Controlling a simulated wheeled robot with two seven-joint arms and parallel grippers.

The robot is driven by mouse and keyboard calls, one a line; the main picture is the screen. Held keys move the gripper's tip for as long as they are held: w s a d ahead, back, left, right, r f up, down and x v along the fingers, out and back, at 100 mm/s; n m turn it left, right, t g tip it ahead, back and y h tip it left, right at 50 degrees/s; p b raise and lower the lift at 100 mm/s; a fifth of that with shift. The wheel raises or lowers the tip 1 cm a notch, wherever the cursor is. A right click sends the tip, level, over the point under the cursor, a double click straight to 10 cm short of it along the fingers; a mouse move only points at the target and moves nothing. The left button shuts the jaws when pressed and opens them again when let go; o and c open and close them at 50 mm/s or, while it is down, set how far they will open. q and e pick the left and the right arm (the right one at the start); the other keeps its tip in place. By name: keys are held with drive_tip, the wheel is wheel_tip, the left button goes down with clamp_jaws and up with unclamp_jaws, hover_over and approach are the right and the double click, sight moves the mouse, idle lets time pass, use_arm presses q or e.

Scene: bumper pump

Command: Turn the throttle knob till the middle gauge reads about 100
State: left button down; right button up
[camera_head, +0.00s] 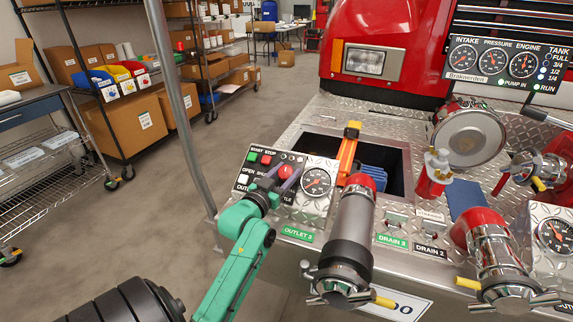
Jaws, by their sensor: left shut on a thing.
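The throttle knob (286,172) is red and sits on the small control panel, above a label partly covered by my gripper, with "TLE" showing. My left gripper (284,181) reaches in from the lower left and is shut on this knob, hiding part of it. The middle gauge (495,60), labelled PRESSURE, is a round dial between the INTAKE and ENGINE gauges on the black panel at upper right. Its needle is too small to read surely. My right gripper is out of view.
A small gauge (316,182) sits just right of the knob. START and STOP buttons (265,159) are at its upper left. A large outlet pipe (350,235) stands close on the right. A grey pole (180,110) rises left of the panel. Open floor lies beyond it.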

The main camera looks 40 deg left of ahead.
use_arm(q)
drive_tip(key=shift+r+n+y+p, duration=0.3)
drive_tip(key=shift+n+y+p, duration=0.5)
drive_tip(key=shift+n+y, duration=0.35)
drive_tip(key=shift+f+n+g+y, duration=0.15)
drive_tip(key=shift+n+g+y, duration=0.15)
drive_tip(key=shift+n+y, duration=0.15)
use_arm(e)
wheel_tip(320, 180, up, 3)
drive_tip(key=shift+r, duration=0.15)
use_arm(q)
drive_tip(key=shift+c, duration=1.4)
unclamp_jaws()
drive_tip(key=shift+f, duration=0.1)
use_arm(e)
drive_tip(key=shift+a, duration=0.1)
